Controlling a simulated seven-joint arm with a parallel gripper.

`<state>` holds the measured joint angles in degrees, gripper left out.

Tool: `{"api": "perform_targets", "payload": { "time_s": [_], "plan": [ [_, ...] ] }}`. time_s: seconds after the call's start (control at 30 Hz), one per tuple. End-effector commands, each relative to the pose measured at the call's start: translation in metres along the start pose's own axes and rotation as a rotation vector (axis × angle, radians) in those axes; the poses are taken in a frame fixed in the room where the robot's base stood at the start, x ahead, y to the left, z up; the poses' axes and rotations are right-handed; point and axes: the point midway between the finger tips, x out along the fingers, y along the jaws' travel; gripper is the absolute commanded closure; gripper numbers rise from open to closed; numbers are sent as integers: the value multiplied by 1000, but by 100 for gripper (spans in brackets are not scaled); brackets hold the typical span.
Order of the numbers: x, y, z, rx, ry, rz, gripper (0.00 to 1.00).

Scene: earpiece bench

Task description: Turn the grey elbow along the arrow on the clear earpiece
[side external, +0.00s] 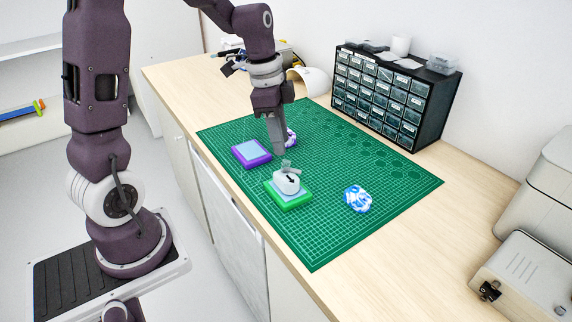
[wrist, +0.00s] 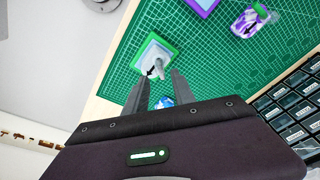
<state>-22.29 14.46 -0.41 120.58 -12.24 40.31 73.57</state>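The earpiece (side external: 286,184), pale with a black arrow, sits on a green-rimmed stand (side external: 291,203). A small grey elbow (side external: 287,167) is on top of it. In the wrist view the green-rimmed stand (wrist: 152,42) and the grey-white piece on it (wrist: 155,66) lie just beyond my fingertips. My gripper (side external: 280,153) points down just above and behind the elbow in the side view. In the wrist view my gripper (wrist: 160,75) has its two fingers apart with nothing held. I cannot tell whether a finger touches the elbow. The arrow is not readable in the wrist view.
A purple-rimmed stand (side external: 251,153) is left of the green one. A purple-and-white piece (side external: 291,137) lies behind my gripper. A blue-and-white piece (side external: 357,199) lies to the right. A drawer cabinet (side external: 393,95) stands at the back. The green mat's (side external: 325,240) front is clear.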

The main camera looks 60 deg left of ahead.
Motion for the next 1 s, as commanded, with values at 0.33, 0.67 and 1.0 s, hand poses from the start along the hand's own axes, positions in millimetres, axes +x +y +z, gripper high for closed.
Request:
{"api": "perform_targets", "payload": {
  "time_s": [0.33,0.67,1.0],
  "plan": [
    [49,1,0,1,0,2,69],
    [54,1,0,0,0,0,69],
    [53,1,0,1,0,0,100]
  ]
}}
